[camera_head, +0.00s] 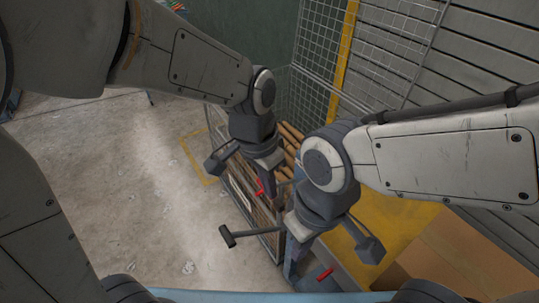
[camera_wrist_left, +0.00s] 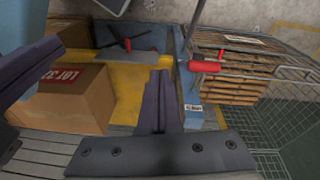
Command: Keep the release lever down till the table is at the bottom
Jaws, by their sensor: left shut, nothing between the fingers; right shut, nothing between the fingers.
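A red handle (camera_head: 259,188) shows beside my left gripper (camera_head: 270,200) in the head view, and also in the left wrist view (camera_wrist_left: 205,66), right of the shut, empty left fingers (camera_wrist_left: 160,78). A gap shows between them there; contact is not clear. A second red handle (camera_head: 325,273) is right of my right gripper (camera_head: 291,270), which is shut and empty. It also shows in the left wrist view (camera_wrist_left: 127,45). I cannot tell which handle is the release lever. The yellow table surface (camera_head: 405,215) lies at right, partly behind my right arm; its height is unclear.
A cardboard box (camera_wrist_left: 65,97) with a red label stands on the yellow surface. A wire cage (camera_wrist_left: 290,72) holds stacked wooden slats (camera_wrist_left: 230,90). Mesh fencing (camera_head: 322,45) stands behind. The concrete floor (camera_head: 130,200) at left is mostly clear.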

